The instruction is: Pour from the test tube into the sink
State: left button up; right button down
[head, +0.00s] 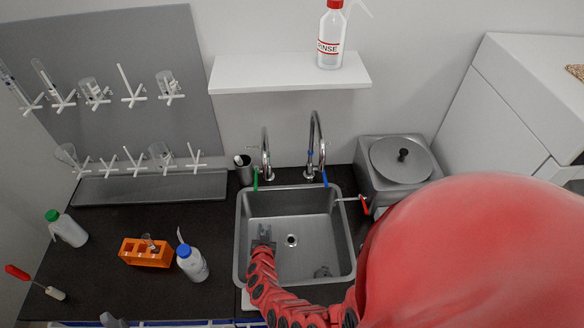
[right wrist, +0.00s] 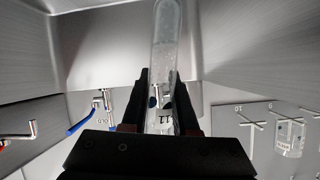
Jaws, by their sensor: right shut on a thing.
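The sink (head: 262,207) is a square metal basin in the dark counter, with a round drain in its floor. My right arm comes in from the lower right, and its gripper (head: 264,234) is over the left part of the basin. In the right wrist view this gripper (right wrist: 160,105) is shut on a clear test tube (right wrist: 166,45), with dark marks low on its side. The sink's metal walls (right wrist: 245,35) surround the tube there. The tube is hard to make out in the head view. I cannot tell how much liquid it holds.
Two taps (head: 314,145) stand behind the sink. A lidded grey container (head: 387,185) is at its right. On the left are an orange rack (head: 147,258), a blue-capped bottle (head: 192,264) and a green-capped bottle (head: 70,232). A pegboard (head: 120,45) holds glassware.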

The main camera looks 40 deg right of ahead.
jog(key=shift+s+d+f+m+t+y+b, duration=0.15)
jog(key=shift+m+t+y+b, duration=0.35)
jog(key=shift+m+y+b, duration=1.15)
jog(key=shift+d+f+m+t+y+b, duration=0.2)
jog(key=shift+m+t+y+b, duration=0.5)
jog(key=shift+m+b, duration=1)
